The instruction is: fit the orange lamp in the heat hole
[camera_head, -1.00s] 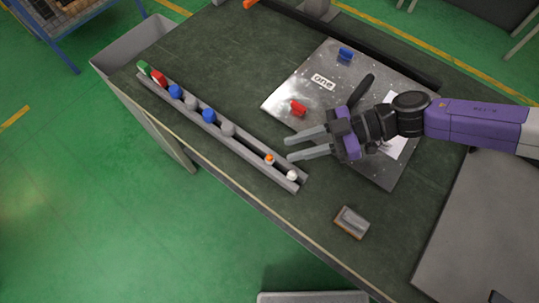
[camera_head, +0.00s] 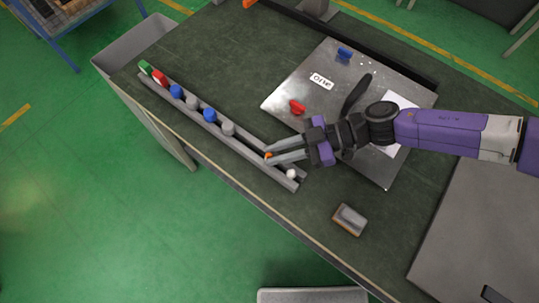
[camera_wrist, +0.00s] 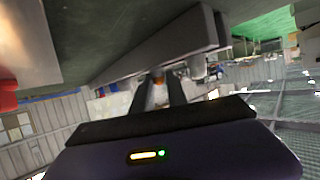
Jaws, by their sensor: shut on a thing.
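The orange lamp (camera_head: 268,155) sits at the near right part of the long grey rack (camera_head: 245,151), and only a bit of orange shows between the fingers. My gripper (camera_head: 267,154) is shut on it, with the fingers reaching left over the rack. The metal panel (camera_head: 285,92) lies on the table behind my gripper, with a label, a red knob (camera_head: 297,107) and a blue knob (camera_head: 344,53). I cannot make out which spot is the heat hole.
A white lamp (camera_head: 291,174) stands in the rack just beside my gripper. Blue, grey, red and green lamps (camera_head: 145,67) fill the rack farther left. A small wood-and-grey block (camera_head: 349,220) lies at the front right. The table between rack and panel is clear.

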